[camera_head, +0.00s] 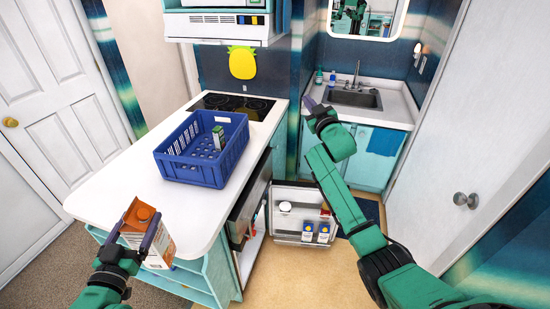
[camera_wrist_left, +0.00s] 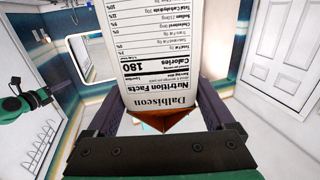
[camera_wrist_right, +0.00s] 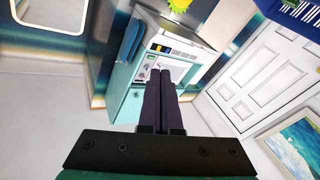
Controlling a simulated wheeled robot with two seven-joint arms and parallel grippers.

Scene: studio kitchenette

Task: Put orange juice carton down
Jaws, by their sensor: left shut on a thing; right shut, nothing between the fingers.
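The orange juice carton (camera_head: 140,226) has an orange top and a printed side, and is at the lower left in the head view. My left gripper (camera_head: 137,231) is shut on it near its top. The carton is beside the front left edge of the white counter (camera_head: 110,192); whether it touches anything below cannot be told. In the left wrist view the carton (camera_wrist_left: 160,60) shows its nutrition panel between the fingers. My right gripper (camera_head: 316,108) is shut and empty, raised in front of the sink area; its closed fingers (camera_wrist_right: 160,98) show in the right wrist view.
A blue crate (camera_head: 195,172) with a small green-and-white carton (camera_head: 218,136) stands on the counter. Bare counter lies left and in front of it. A black cooktop (camera_head: 233,105) is behind. The fridge door (camera_head: 301,212) stands open below the counter's right side.

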